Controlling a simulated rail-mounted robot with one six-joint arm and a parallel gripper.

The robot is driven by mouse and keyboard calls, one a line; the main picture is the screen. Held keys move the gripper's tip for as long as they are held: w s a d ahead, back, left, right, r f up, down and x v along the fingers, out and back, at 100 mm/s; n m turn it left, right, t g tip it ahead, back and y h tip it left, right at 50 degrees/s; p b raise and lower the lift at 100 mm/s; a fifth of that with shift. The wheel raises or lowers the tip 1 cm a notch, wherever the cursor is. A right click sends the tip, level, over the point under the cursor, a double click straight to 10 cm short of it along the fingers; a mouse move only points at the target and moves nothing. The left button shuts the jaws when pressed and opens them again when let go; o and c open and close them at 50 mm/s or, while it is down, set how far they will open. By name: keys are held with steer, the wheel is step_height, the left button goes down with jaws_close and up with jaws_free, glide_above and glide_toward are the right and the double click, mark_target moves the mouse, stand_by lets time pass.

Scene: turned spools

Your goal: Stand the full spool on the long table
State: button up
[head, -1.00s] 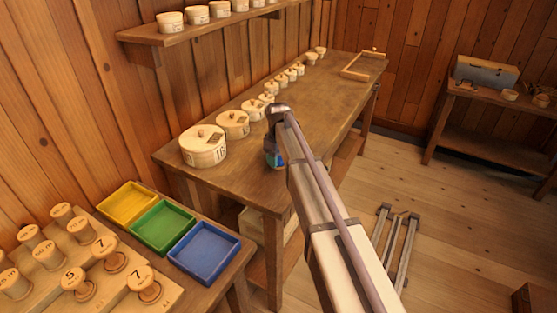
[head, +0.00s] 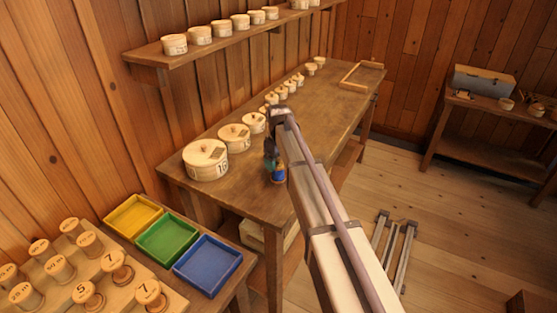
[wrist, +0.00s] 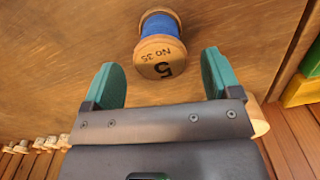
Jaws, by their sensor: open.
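My gripper (head: 271,156) is over the table beside the spool, partly hidden by my arm in the head view. In the wrist view my gripper (wrist: 160,66) is open, with its teal fingers to either side of the spool's near end. The spool lies mostly beyond the fingertips, with visible gaps on both sides.
Round lidded boxes, the largest (head: 206,161) at the near end, line the table's wall side. A wooden frame (head: 361,76) lies at the far end. Yellow, green and blue trays (head: 208,264) and a board of spools (head: 62,280) are at lower left.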

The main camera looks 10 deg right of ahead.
mark_target(279, 165)
step_height(279, 165, up, 7)
steer(key=p, duration=0.4)
steer(key=shift+f+p, duration=0.1)
steer(key=shift+p, duration=0.25)
steer(key=shift+s+f, duration=0.1)
steer(key=shift+s, duration=0.05)
steer(key=s+m, duration=0.7)
steer(key=s, duration=2.4)
steer(key=shift+m, duration=0.3)
